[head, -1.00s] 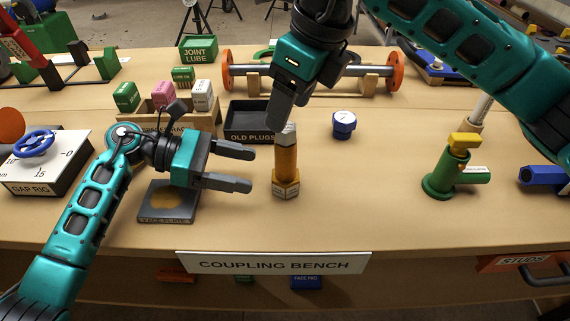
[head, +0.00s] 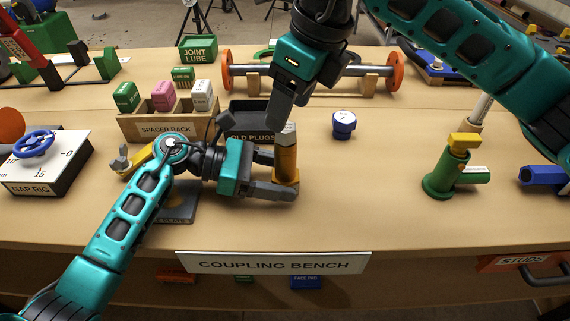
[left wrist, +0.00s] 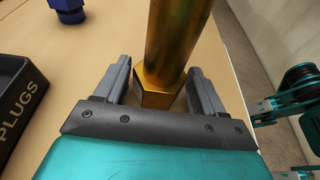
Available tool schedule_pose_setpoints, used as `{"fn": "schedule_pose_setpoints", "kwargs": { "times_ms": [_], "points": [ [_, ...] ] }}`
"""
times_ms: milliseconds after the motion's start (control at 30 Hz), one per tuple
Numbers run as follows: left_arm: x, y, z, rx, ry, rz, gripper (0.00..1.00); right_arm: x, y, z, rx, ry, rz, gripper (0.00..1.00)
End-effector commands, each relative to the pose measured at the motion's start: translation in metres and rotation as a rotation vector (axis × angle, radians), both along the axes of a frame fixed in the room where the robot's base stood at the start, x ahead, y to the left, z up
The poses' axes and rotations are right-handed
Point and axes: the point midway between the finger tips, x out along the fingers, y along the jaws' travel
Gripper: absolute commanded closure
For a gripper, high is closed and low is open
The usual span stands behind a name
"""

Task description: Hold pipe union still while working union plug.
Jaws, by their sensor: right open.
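The pipe union (head: 286,160) is an upright brass-coloured cylinder with a hex base, standing on the bench. A grey piece, apparently the union plug (head: 287,128), sits at its top, partly hidden by my right gripper. My left gripper (head: 284,175) is low at the union, its open fingers on either side of the base. In the left wrist view, the hex base (left wrist: 158,95) stands between the fingers with narrow gaps; contact is not clear. My right gripper (head: 282,112) points down, open, at the top of the union; its far finger is hidden.
The old plugs tray (head: 250,137) is just behind my left gripper. The spacer rack (head: 150,131) stands behind my left arm. A dark plate (head: 182,215) lies under that arm. A blue gauge (head: 344,124) and green valve stand (head: 438,184) are to the right, with clear bench between.

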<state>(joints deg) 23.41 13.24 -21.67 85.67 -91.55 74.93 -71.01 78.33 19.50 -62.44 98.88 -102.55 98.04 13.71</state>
Motion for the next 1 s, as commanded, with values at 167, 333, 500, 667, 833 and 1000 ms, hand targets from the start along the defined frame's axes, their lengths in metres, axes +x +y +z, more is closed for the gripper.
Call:
{"fn": "schedule_pose_setpoints", "kwargs": {
  "times_ms": [167, 333, 500, 667, 833, 1000],
  "points": [
    [0.0000, 0.0001, 0.0001, 0.000, 0.000, 0.000, 0.48, 0.0000, 0.0000, 0.0000, 0.000, 0.000, 0.000, 0.36],
    [0.0000, 0.0002, 0.0002, 0.000, 0.000, 0.000, 0.64, 0.0000, 0.0000, 0.0000, 0.000, 0.000, 0.000, 0.36],
    [0.0000, 0.0003, 0.0002, 0.000, 0.000, 0.000, 0.76, 0.0000, 0.0000, 0.0000, 0.000, 0.000, 0.000, 0.36],
    [0.0000, 0.0003, -0.0006, 0.000, 0.000, 0.000, 0.76, 0.0000, 0.0000, -0.0009, 0.000, 0.000, 0.000, 0.36],
    [-0.0001, 0.0004, -0.0025, 0.000, 0.000, 0.000, 0.76, 0.0000, 0.0000, -0.0031, 0.000, 0.000, 0.000, 0.36],
    [-0.0002, 0.0003, -0.0033, 0.002, 0.001, -0.001, 0.76, 0.0000, 0.0000, -0.0033, 0.000, 0.000, 0.000, 0.36]
  ]
}}
